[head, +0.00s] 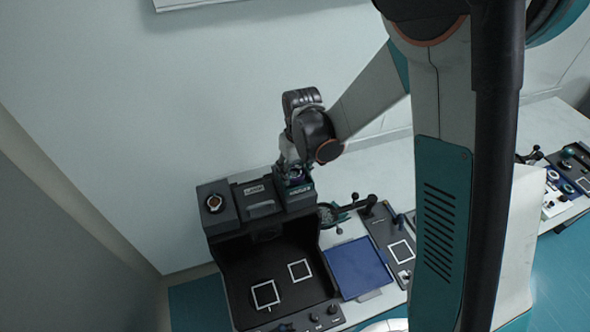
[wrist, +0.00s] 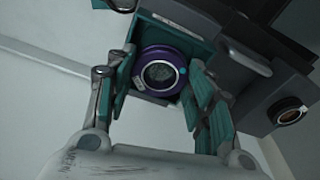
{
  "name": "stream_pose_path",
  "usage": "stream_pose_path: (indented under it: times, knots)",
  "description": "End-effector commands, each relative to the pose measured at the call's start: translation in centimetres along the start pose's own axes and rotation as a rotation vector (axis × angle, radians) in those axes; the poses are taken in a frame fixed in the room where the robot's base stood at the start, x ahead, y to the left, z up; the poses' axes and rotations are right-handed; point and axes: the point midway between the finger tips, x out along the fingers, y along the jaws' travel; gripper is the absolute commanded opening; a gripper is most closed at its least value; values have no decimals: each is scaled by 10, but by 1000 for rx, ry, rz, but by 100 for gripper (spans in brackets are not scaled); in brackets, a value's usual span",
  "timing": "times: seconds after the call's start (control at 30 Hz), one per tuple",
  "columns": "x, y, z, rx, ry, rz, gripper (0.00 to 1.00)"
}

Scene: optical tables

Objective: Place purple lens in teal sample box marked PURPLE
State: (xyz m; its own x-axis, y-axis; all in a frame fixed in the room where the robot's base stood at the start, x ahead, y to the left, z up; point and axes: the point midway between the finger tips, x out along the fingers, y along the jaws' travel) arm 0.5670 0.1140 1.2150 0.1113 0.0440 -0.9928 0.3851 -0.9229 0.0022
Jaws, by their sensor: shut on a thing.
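The purple lens (wrist: 161,72), a round dark disc with a purple rim, is between the teal finger pads of my gripper (wrist: 155,88) in the wrist view. My gripper is shut on it. The teal sample box (wrist: 192,38) shows just behind and around the lens; its marking is not readable. I cannot tell whether the lens touches the box. In the head view my gripper (head: 292,176) points down at the top right of the black equipment unit, and the lens there is mostly hidden by the fingers.
A pale wall rises behind.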

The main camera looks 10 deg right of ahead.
Motion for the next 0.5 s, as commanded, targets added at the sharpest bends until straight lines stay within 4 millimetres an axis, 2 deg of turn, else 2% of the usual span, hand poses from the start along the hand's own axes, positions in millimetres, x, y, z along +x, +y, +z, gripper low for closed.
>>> stream_pose_path:
  times: [0.5]
  knots:
    - [14, 0, 4, 1, -4, -2, 20]
